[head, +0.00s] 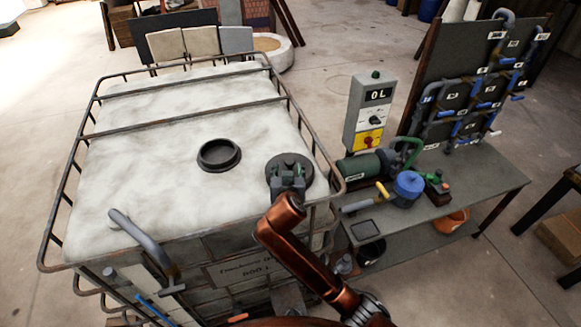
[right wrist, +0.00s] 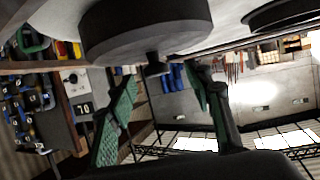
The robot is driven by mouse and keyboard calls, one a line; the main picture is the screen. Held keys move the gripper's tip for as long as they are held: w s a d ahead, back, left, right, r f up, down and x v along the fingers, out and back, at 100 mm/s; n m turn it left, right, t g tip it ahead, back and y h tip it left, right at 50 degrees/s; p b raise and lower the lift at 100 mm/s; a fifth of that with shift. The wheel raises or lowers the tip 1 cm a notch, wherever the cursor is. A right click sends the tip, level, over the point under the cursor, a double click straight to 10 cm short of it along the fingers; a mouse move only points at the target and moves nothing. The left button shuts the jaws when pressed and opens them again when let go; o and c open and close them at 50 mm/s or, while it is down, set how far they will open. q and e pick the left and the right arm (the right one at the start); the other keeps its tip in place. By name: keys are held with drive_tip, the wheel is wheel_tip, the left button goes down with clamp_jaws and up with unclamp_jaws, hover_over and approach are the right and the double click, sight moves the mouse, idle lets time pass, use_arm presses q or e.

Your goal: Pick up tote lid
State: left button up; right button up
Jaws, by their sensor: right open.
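The tote lid (head: 290,164) is a dark round disc lying on the white tote top, right of the tote's open black neck (head: 219,165). My right gripper (head: 288,180) is over the lid and partly hides it. In the right wrist view the lid (right wrist: 145,30) is large, with its small knob (right wrist: 156,66) showing between the two green-padded fingers. The right gripper (right wrist: 163,84) is open, a finger on each side of the knob, with visible gaps. My left gripper is not in view.
A metal cage (head: 110,82) with top bars surrounds the tote. A bent grey pipe (head: 142,237) rises at its front left. At right, a bench (head: 480,172) carries a pump (head: 362,167), a control box (head: 370,112) and a blue-topped vessel (head: 408,185). A pipe panel stands behind.

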sight(290, 163)
drive_tip(key=x, duration=0.2)
drive_tip(key=p+x, duration=0.1)
drive_tip(key=x, duration=0.1)
drive_tip(key=shift+w+d+r, duration=0.1)
drive_tip(key=shift+d+r, duration=0.15)
drive_tip(key=shift+r, duration=0.05)
drive_tip(key=shift+w+f, duration=0.1)
drive_tip(key=shift+w, duration=0.15)
drive_tip(key=shift+w+f, duration=0.1)
drive_tip(key=shift+f, duration=0.05)
drive_tip(key=c, duration=0.8)
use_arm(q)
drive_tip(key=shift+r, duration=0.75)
use_arm(e)
clamp_jaws()
